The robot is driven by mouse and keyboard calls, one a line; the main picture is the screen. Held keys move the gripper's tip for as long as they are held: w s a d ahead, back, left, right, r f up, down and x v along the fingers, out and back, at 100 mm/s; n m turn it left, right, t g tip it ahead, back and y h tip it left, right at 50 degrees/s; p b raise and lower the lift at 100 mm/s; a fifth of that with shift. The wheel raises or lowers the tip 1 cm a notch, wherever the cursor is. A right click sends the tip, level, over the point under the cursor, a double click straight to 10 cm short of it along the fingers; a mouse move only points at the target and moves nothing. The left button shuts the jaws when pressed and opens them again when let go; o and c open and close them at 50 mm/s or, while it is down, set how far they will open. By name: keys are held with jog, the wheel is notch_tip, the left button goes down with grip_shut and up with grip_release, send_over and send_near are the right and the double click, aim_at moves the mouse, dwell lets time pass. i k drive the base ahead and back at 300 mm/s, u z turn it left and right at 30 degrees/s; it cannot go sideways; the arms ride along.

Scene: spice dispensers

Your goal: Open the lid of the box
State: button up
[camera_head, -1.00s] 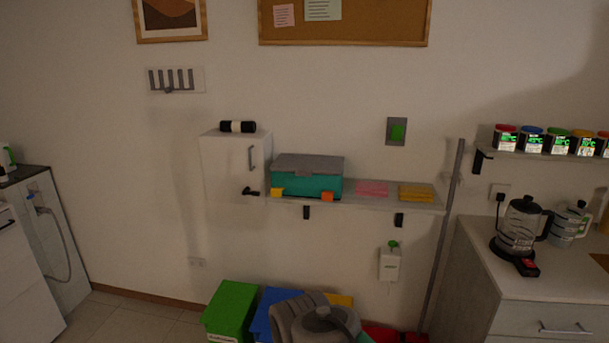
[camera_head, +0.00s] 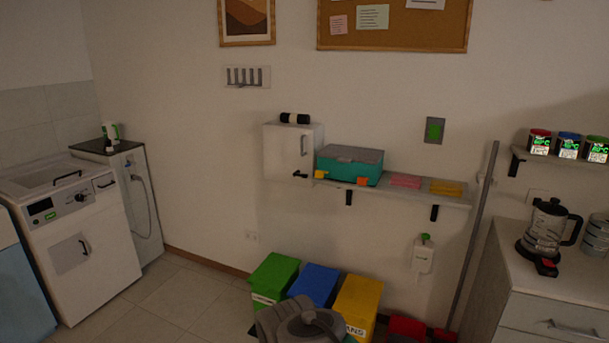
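The box (camera_head: 346,171) is teal with a grey lid (camera_head: 351,154) and sits on the wall shelf (camera_head: 405,194). The lid lies flat on the box and looks shut. A yellow latch-like piece (camera_head: 320,174) and an orange one (camera_head: 363,181) show at its front. Part of my grey arm shows at the bottom centre, well below the shelf and apart from the box. My gripper cannot be made out.
A white cabinet (camera_head: 286,150) with a black bottle on top adjoins the box's left side. Pink (camera_head: 406,180) and yellow (camera_head: 445,188) stacks lie to the right. Green (camera_head: 275,277), blue (camera_head: 315,283) and yellow (camera_head: 359,302) bins stand below. Floor (camera_head: 190,300) is clear at left.

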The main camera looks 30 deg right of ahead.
aim_at(344, 154)
jog(key=u, duration=0.3)
jog(key=k, duration=0.5)
jog(key=z, duration=0.95)
jog(key=i, duration=1.45)
jog(key=u, duration=0.4)
